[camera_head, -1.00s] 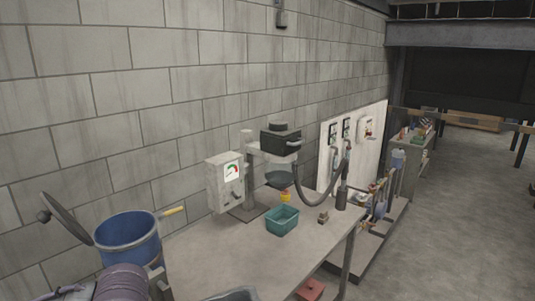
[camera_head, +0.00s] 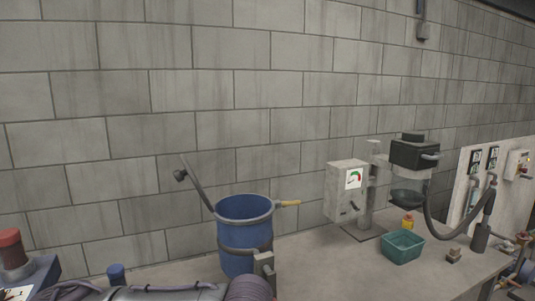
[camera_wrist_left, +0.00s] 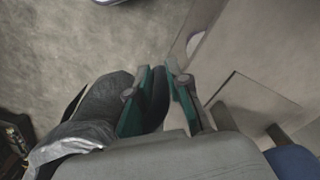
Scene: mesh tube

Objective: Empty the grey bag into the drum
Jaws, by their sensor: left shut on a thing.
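The blue drum (camera_head: 240,250) stands at the left end of the bench in the head view. Its top is open, and its lid (camera_head: 196,188) is tilted up on the left side. In the left wrist view my left gripper (camera_wrist_left: 158,76) is shut on dark grey material of the grey bag (camera_wrist_left: 72,142), which bulges out to the left of the fingers. The rest of the bag is hidden by the gripper body. A blue edge, probably the drum, shows at bottom right there. My right gripper is not in view.
The bench (camera_head: 315,262) right of the drum carries a white gauge box (camera_head: 345,192), a black stand with a dish, and a teal tray (camera_head: 403,248). A block wall runs behind. A red-capped object (camera_head: 12,248) is at far left.

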